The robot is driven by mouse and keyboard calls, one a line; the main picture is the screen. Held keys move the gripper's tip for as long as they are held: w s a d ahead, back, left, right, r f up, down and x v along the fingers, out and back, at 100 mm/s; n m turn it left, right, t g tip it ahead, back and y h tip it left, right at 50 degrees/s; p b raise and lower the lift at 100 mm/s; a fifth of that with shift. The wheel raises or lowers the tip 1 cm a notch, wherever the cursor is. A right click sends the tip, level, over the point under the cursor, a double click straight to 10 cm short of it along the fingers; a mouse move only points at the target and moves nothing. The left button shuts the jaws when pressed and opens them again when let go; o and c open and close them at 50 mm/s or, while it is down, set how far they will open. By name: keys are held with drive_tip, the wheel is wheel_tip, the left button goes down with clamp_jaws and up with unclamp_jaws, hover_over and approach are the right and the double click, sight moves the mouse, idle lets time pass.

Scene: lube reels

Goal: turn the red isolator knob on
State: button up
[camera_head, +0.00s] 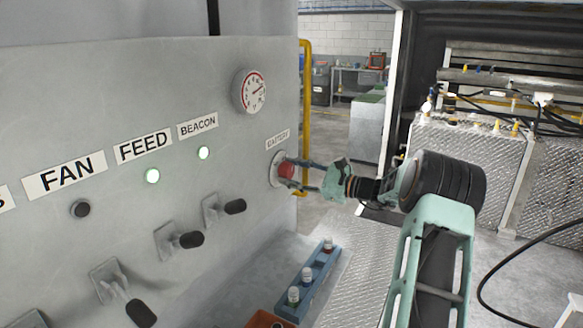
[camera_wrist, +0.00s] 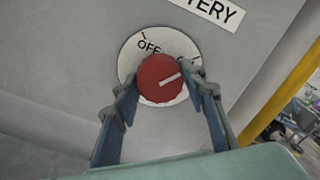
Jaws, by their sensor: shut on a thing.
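The red isolator knob (camera_head: 286,170) sits on a round white plate under the BATTERY label (camera_head: 278,139), at the right end of the grey panel. In the wrist view the red knob (camera_wrist: 160,78) fills the middle of the white dial plate (camera_wrist: 130,58). OFF is printed at the plate's upper left. The knob's white pointer line points to the right and slightly up in that view, away from OFF.
Several black-handled levers (camera_head: 192,239) stick out of the panel at left and below. A gauge (camera_head: 249,91) is above. A blue rack of small bottles (camera_head: 307,276) stands below. A yellow pipe (camera_head: 305,100) runs behind the panel's edge.

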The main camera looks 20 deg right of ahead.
drive_tip(key=shift+m+p, duration=0.4)
drive_tip(key=shift+m, duration=0.3)
drive_tip(key=o, duration=1.2)
drive_tip(key=shift+c, duration=0.2)
drive_tip(key=v, duration=1.2)
